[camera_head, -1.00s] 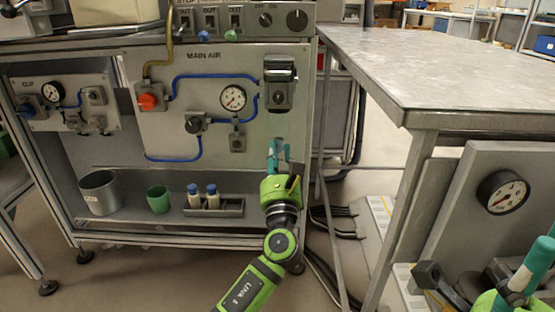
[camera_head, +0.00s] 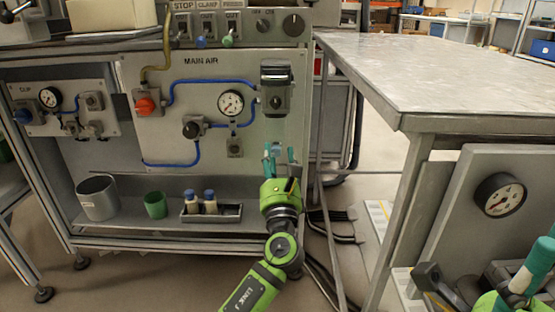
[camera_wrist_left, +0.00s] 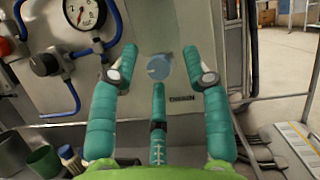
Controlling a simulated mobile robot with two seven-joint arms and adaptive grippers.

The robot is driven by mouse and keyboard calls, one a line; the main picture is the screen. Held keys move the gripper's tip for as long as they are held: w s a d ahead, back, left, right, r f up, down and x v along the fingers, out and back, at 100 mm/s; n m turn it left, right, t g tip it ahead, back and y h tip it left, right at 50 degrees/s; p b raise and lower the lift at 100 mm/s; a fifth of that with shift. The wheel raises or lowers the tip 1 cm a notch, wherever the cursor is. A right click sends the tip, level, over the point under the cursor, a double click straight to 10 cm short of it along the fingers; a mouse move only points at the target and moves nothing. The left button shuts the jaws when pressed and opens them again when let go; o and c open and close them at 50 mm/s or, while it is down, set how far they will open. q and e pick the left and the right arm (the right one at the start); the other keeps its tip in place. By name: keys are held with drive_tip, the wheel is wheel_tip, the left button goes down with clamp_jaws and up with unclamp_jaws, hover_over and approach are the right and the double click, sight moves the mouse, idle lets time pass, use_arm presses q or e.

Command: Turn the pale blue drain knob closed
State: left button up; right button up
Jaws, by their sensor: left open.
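The pale blue drain knob (camera_wrist_left: 159,67) sits on the grey panel in the left wrist view, above a dark label reading DRAIN. It also shows small in the head view (camera_head: 277,148), partly covered by teal fingers. My left gripper (camera_head: 280,155) is in front of it, open and empty. In the wrist view, two teal fingers reach up on either side of the knob and the third points at it from below. I see no clear contact. My right gripper (camera_head: 522,280) shows only in part at the lower right; its opening cannot be judged.
A shelf below holds a grey bucket (camera_head: 97,198), green cup (camera_head: 156,205) and bottle tray (camera_head: 212,212). A metal table (camera_head: 440,70) stands right.

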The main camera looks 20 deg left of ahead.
use_arm(q)
drive_tip(key=shift+s+f, duration=0.1)
drive_tip(key=v, duration=1.2)
